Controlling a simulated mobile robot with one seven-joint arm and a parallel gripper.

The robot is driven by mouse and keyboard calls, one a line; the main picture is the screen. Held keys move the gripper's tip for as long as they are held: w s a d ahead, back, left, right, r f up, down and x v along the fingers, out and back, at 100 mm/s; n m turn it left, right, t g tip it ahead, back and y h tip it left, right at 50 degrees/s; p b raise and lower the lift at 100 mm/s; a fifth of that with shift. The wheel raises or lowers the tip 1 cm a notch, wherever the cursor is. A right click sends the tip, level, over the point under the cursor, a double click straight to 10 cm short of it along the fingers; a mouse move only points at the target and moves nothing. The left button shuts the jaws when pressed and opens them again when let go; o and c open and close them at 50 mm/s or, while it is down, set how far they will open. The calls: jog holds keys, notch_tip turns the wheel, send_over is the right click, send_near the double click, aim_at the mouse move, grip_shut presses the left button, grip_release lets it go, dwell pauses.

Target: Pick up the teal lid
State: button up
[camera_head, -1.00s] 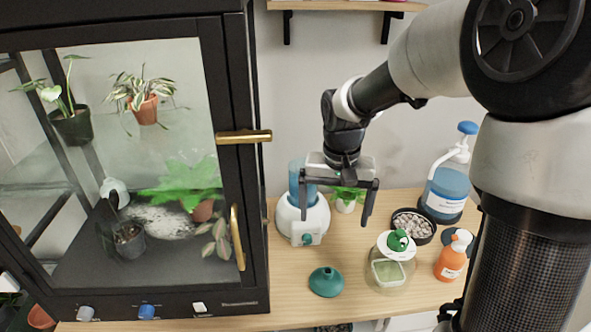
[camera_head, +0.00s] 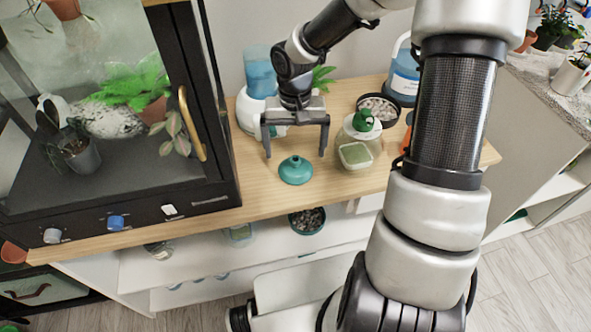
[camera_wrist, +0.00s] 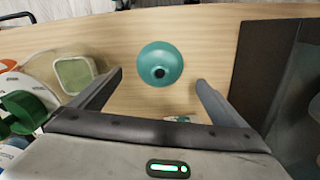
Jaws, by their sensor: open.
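The teal lid (camera_head: 296,170) lies on the wooden tabletop near its front edge. It is round and cone-shaped with a small knob on top. In the wrist view the teal lid (camera_wrist: 160,63) is just beyond my fingertips, roughly centred between them. My gripper (camera_head: 296,156) is open, pointing down, with one finger to each side of the lid in the head view. In the wrist view my gripper (camera_wrist: 158,78) has nothing between its fingers. The lid appears apart from both fingers.
A glass jar (camera_head: 357,150) with a green-knobbed top stands right of the lid. A black bowl of pebbles (camera_head: 378,108) and a blue bottle (camera_head: 404,75) stand behind it. A black glass cabinet (camera_head: 215,188) borders the left. A white humidifier with a blue tank (camera_head: 259,72) is behind my gripper.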

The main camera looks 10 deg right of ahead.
aim_at(296, 158)
notch_tip(296, 158, down, 5)
jog(key=shift+s+f+b, duration=0.1)
jog(key=shift+s+b, duration=0.05)
jog(key=shift+b, duration=0.6)
jog(key=shift+c, duration=0.3)
jog(key=c, duration=1.1)
